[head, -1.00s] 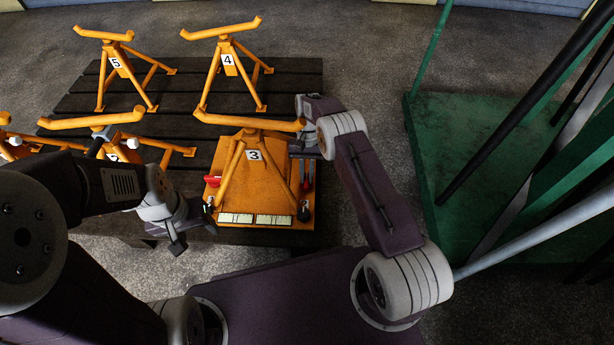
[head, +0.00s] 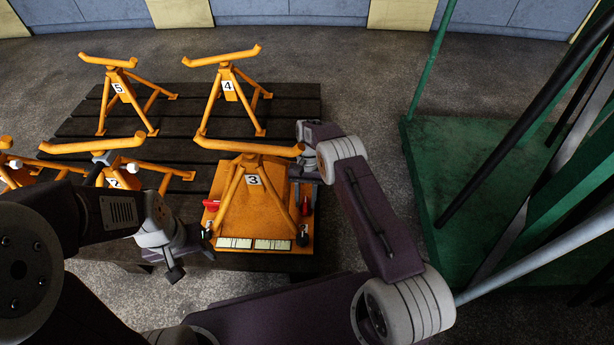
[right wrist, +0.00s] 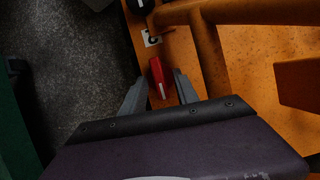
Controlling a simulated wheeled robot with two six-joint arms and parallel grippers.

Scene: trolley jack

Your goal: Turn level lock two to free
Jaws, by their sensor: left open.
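An orange jack base (head: 230,222) carries a stand marked 3 (head: 253,180). A red lever (head: 211,204) is at its left edge. A second red lever (head: 305,208) is at its right edge. In the right wrist view a red lever (right wrist: 157,78) lies between the fingers of my right gripper (right wrist: 159,82), beside a small white label (right wrist: 152,38) that I cannot read for certain. The fingers are apart, with gaps to the lever. In the head view my right arm partly hides this gripper. My left gripper (head: 192,262) is open and empty at the base's front left.
Orange stands marked 4 (head: 228,86) and 5 (head: 118,88) stand behind on the dark slatted platform (head: 178,125). More orange stands are at left. A green frame (head: 430,170) with slanted bars stands at right. Grey floor lies between it and the platform.

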